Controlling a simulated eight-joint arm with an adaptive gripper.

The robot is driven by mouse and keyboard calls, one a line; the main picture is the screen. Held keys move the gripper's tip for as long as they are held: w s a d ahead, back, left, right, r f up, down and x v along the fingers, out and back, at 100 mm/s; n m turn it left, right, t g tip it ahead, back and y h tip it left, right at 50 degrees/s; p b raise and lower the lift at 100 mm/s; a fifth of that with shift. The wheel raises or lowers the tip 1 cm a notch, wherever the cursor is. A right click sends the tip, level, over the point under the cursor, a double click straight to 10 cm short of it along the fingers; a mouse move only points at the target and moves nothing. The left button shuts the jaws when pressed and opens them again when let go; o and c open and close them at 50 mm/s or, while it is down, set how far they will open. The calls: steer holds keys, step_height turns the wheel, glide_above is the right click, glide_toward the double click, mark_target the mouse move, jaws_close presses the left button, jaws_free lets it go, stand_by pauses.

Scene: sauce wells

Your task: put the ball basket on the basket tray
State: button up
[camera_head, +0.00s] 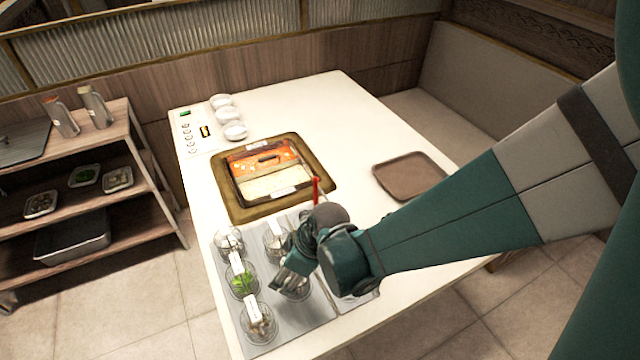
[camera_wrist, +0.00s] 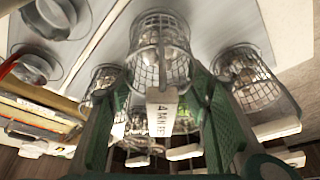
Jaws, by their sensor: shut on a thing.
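My gripper (camera_head: 298,262) is over the front of the grey metal panel, in the middle of the wire baskets. In the wrist view its green fingers (camera_wrist: 160,88) are on either side of the white-tagged handle of a wire basket (camera_wrist: 160,45) with pale contents, and are shut on it. In the head view the gripper mostly hides this basket (camera_head: 295,291). I cannot read its tag, or tell whether it is clear of the panel. A brown tray (camera_head: 410,176), the likely basket tray, lies empty on the right of the counter.
Other wire baskets stand close by: one with greens (camera_head: 242,284), one at the front (camera_head: 259,329) and one at the back left (camera_head: 229,243). A hotpot (camera_head: 266,170) with orange and pale halves sits behind the panel. Counter between hotpot and tray is clear.

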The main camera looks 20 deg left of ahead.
steer(key=shift+f, duration=0.15)
steer(key=o, duration=1.1)
steer(key=shift+r, duration=0.2)
steer(key=shift+p+v, duration=1.45)
steer(key=shift+v, duration=4.5)
